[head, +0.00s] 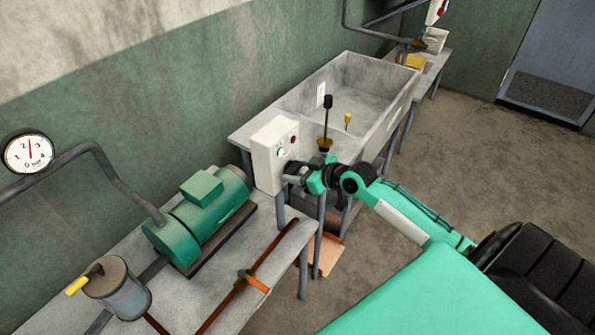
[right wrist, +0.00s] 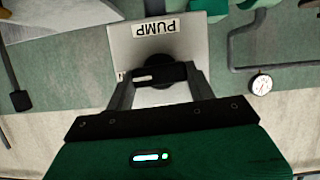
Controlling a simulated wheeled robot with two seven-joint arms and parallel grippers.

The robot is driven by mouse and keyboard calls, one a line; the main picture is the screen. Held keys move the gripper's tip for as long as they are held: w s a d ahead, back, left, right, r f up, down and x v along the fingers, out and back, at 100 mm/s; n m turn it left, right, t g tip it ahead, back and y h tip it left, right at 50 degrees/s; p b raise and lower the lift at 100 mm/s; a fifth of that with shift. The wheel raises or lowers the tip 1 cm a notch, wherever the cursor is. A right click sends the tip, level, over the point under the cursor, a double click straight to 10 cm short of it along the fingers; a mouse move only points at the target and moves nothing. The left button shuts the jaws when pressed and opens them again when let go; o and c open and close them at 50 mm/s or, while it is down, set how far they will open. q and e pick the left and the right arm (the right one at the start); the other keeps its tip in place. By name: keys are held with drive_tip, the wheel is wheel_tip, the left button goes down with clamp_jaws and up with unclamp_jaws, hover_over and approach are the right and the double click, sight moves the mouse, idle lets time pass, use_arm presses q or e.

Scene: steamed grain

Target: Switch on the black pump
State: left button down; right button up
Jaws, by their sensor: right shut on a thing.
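A white switch box (head: 268,165) stands at the far end of the near bench, with a green lamp (head: 281,152) and a dark red button or lamp (head: 293,139) on its face. In the right wrist view the box (right wrist: 125,45) carries an upside-down PUMP label (right wrist: 153,29) and a black round knob (right wrist: 160,68) with a pale mark. My right gripper (right wrist: 160,78) is shut on this knob, its fingers on either side. In the head view the gripper (head: 290,179) hides the knob. A green motor-like pump (head: 205,217) sits on the bench. My left gripper is not in view.
A round gauge (head: 28,151) is on the wall at left. A cylinder with a yellow handle (head: 118,288) and a rusty pipe with an orange lever (head: 254,282) are on the near bench. A grey sink (head: 388,101) stands behind the box. Open floor lies at right.

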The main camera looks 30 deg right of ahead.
drive_tip(key=shift+y, duration=0.3)
drive_tip(key=o, duration=1)
drive_tip(key=shift+s+d, duration=0.1)
drive_tip(key=shift+s, duration=0.05)
drive_tip(key=shift+s+d+b, duration=0.1)
drive_tip(key=shift+s+b, duration=0.15)
drive_tip(key=shift+b, duration=0.05)
drive_tip(key=shift+r+b+v, duration=0.15)
drive_tip(key=shift+b+v, duration=0.75)
drive_tip(key=shift+v, duration=2.35)
drive_tip(key=shift+r+b+v, duration=0.1)
drive_tip(key=shift+b+v, duration=0.75)
drive_tip(key=shift+v, duration=2.4)
